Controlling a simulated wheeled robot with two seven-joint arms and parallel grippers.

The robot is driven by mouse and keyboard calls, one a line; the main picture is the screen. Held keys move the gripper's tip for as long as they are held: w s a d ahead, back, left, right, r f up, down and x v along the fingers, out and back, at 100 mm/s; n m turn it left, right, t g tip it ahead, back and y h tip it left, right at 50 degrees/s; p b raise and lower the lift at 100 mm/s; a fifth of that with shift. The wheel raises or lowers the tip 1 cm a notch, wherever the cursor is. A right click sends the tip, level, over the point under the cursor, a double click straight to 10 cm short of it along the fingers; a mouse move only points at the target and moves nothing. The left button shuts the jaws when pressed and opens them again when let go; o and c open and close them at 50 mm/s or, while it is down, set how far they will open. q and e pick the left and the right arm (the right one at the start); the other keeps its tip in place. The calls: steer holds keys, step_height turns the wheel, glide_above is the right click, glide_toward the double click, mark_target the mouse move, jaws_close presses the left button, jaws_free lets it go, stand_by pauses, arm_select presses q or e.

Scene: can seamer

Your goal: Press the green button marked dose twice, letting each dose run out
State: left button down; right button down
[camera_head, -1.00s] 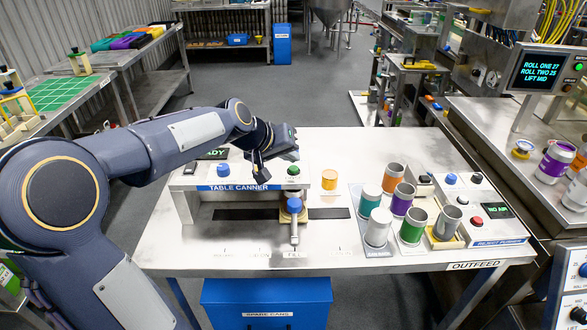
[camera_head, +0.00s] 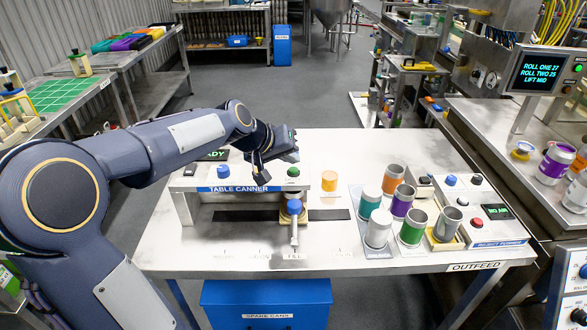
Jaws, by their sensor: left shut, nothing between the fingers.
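The table canner (camera_head: 250,188) stands on the white table, with its name on a blue strip. A green button (camera_head: 293,172) sits on its top at the right; the dose marking is too small to read. A blue button (camera_head: 223,172) sits on its top at the left. My left gripper (camera_head: 262,168) is shut and empty, above the canner's top between the two buttons, apart from the green one. The canner's dark display (camera_head: 214,155) is partly hidden by my left arm; "DY" shows on it. My right gripper is not in view.
Several coloured cans (camera_head: 403,200) stand right of the canner, beside a reject pusher box (camera_head: 495,228) with a "NO AIR" display. An orange cup (camera_head: 329,181) stands right of the green button. The table's front left is clear.

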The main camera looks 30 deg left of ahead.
mark_target(290, 171)
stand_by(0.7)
arm_select(q)
steer(key=shift+f+b, duration=0.4)
steer(key=shift+b, duration=0.05)
steer(key=shift+f+b, duration=0.45)
stand_by(0.4)
steer(key=shift+r, duration=0.1)
steer(key=shift+r+p, duration=0.7)
steer(key=shift+r, duration=0.05)
step_height(290, 171, up, 5)
steer(key=p, duration=0.4)
steer(key=shift+r, duration=0.1)
stand_by(0.3)
